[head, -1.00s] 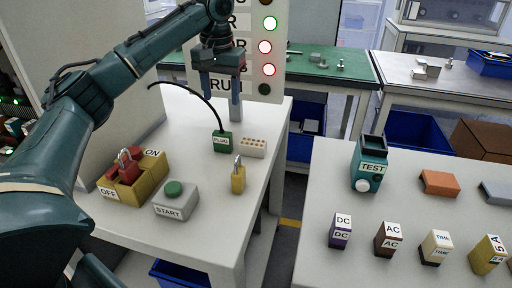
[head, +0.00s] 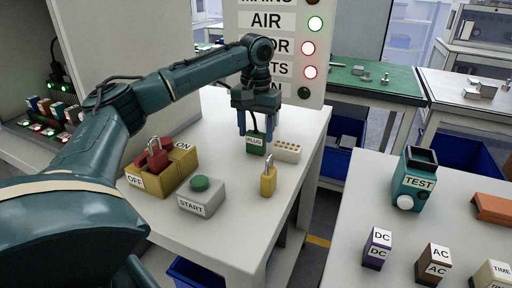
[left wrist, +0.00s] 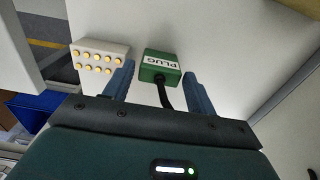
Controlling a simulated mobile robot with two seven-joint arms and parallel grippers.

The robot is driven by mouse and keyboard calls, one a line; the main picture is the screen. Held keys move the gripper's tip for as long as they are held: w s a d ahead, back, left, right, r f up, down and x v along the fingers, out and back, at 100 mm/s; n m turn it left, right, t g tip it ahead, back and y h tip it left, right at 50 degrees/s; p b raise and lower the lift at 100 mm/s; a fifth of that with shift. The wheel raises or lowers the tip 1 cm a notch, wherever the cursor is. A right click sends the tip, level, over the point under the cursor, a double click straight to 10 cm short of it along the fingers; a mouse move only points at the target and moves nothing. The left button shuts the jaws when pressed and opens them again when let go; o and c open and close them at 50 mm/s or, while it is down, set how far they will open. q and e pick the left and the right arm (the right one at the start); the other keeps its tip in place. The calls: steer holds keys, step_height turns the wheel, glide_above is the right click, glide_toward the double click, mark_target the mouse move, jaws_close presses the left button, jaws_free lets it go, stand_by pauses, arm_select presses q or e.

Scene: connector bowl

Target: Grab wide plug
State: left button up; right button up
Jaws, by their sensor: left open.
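The wide plug is a green block labelled PLUG (head: 256,145) with a black cable, standing on the white table. In the left wrist view the plug (left wrist: 160,66) lies between and just beyond the fingertips, its cable running back toward the palm. My left gripper (head: 257,127) is open above the plug, one finger on each side; it also shows in the left wrist view (left wrist: 158,80). I cannot tell whether a finger touches the plug. A white connector block with yellow contacts (head: 286,151) stands close to the plug's right. My right gripper is not in view.
A yellow padlock (head: 268,182), a grey START button box (head: 202,196) and a yellow ON/OFF box with a red padlock (head: 161,178) stand nearer on the table. A second table at the right holds a teal TEST device (head: 413,179) and several small blocks.

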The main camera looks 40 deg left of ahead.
arm_select(q)
step_height(320, 180, down, 2)
steer(key=shift+f, duration=0.1)
steer(key=c, duration=0.8)
